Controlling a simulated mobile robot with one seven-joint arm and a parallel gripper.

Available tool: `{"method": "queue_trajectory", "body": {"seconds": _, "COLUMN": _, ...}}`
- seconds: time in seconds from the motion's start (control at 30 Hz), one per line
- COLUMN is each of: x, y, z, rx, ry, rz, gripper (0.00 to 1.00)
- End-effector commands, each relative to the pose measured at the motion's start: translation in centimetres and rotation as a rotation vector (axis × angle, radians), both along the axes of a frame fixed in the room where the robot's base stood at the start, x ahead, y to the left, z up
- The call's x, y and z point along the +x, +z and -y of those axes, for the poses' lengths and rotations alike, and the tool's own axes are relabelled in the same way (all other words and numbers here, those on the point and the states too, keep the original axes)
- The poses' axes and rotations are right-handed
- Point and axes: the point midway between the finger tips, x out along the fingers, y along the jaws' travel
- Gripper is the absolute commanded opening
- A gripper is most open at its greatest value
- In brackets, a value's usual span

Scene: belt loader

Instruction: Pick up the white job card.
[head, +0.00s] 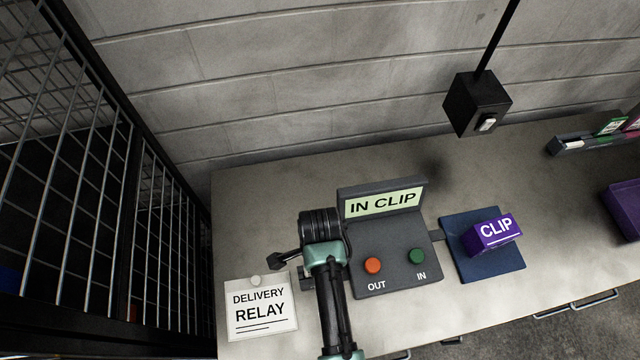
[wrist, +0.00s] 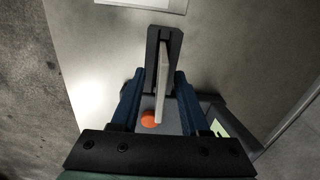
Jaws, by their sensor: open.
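In the wrist view, a thin pale card, seen nearly edge-on, looks like the white job card (wrist: 162,85). It stands upright in a narrow black holder (wrist: 153,50). My gripper (wrist: 158,82) is open, with one blue finger on each side of the card. I cannot tell whether either finger touches it. In the head view my arm covers most of this spot beside the control box, and I cannot make out the card there.
The grey control box (head: 395,260) has a red OUT button (head: 373,265), a green IN button (head: 417,256) and an IN CLIP sign (head: 383,203). A DELIVERY RELAY notice (head: 262,325) lies left. A purple CLIP block (head: 490,234) sits on a blue pad (head: 507,263). A mesh cage (head: 90,190) stands left.

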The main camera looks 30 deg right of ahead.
Motion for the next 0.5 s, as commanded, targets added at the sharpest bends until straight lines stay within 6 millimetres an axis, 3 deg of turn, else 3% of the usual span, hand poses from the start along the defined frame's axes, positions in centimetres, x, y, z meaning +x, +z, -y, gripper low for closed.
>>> {"method": "queue_trajectory", "body": {"seconds": 0.1, "x": 0.02, "y": 0.01, "z": 0.0, "rx": 0.0, "ry": 0.0, "rz": 0.0, "gripper": 0.45}}
{"method": "queue_trajectory", "body": {"seconds": 0.37, "x": 0.02, "y": 0.04, "z": 0.0, "rx": 0.0, "ry": 0.0, "rz": 0.0, "gripper": 0.0}}
{"method": "queue_trajectory", "body": {"seconds": 0.5, "x": 0.02, "y": 0.05, "z": 0.0, "rx": 0.0, "ry": 0.0, "rz": 0.0, "gripper": 0.0}}
